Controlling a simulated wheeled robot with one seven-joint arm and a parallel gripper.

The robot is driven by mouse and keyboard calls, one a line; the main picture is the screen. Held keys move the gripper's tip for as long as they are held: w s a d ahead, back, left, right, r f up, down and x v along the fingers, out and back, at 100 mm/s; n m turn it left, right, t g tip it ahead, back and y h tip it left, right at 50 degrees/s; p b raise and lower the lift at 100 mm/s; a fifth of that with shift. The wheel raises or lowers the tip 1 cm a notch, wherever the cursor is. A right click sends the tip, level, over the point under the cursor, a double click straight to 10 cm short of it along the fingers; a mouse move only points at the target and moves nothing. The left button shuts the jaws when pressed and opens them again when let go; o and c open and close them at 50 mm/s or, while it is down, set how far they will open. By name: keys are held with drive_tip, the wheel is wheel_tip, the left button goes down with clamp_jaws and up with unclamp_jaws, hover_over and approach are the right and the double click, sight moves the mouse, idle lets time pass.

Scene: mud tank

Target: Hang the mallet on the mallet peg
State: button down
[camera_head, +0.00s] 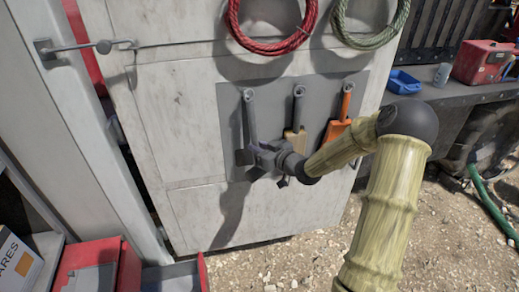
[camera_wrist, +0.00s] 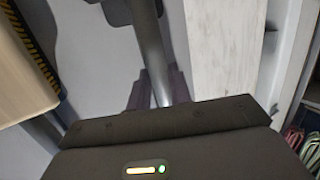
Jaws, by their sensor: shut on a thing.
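The mallet shows as an upright grey handle (camera_head: 250,120) in front of the grey peg panel (camera_head: 228,105). My gripper (camera_head: 255,157) is shut on the mallet near its lower end, with a dark block beside the jaws. In the wrist view the grey handle (camera_wrist: 150,55) runs up from between the dark fingers (camera_wrist: 158,92). The handle's upper end is at the leftmost peg position (camera_head: 247,94). I cannot tell whether it is on the peg or just in front of it.
A tan-bladed tool (camera_head: 296,138) and an orange tool (camera_head: 342,118) hang to the right, close to my wrist. A red hose coil (camera_head: 232,28) and a green one (camera_head: 398,28) hang above. A workbench (camera_head: 455,92) stands at right; red bins (camera_head: 125,265) at lower left.

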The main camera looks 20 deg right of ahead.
drive_tip(key=shift+w+f+b, duration=0.45)
drive_tip(key=shift+w+f, duration=0.05)
drive_tip(key=shift+w, duration=0.1)
idle(0.4)
drive_tip(key=c, duration=1.2)
unclamp_jaws()
drive_tip(key=shift+f, duration=0.1)
drive_tip(key=shift+s+d, duration=0.1)
drive_tip(key=shift+s, duration=0.05)
drive_tip(key=b+v, duration=0.2)
drive_tip(key=v, duration=0.6)
drive_tip(key=b+v, duration=0.2)
drive_tip(key=v, duration=0.7)
drive_tip(key=shift+r, duration=0.25)
